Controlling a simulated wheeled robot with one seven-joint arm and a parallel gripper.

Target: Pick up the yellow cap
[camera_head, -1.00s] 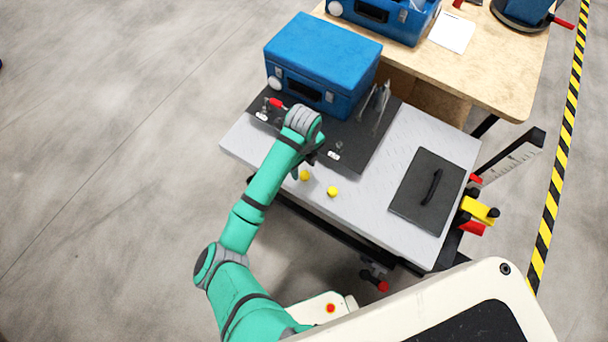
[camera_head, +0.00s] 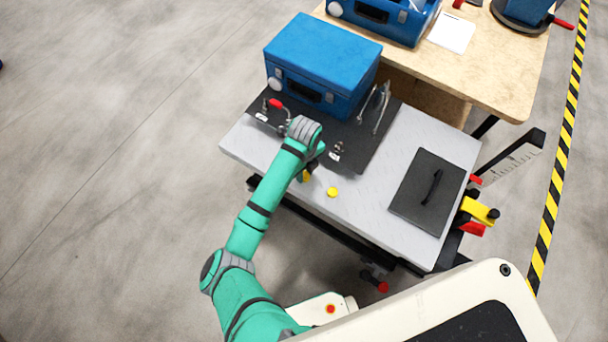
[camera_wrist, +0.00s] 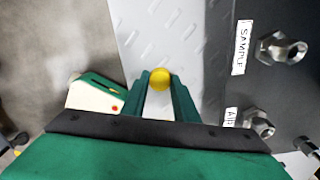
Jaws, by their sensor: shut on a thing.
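A round yellow cap (camera_wrist: 159,78) sits between the fingertips of my gripper (camera_wrist: 160,86) in the wrist view. My gripper is shut on this cap. In the head view the held cap (camera_head: 305,177) is partly hidden by my gripper, near the front edge of the grey metal table. I cannot tell whether it is touching the table or just above it. A second yellow cap (camera_head: 332,192) lies on the table a little to the right, apart from my gripper.
A dark panel with SAMPLE (camera_wrist: 241,47) and AIR (camera_wrist: 231,116) labels and metal fittings lies beside the gripper. A blue case (camera_head: 322,62) stands behind. A black plate with a handle (camera_head: 428,190) lies to the right. The table top (camera_head: 365,200) between is clear.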

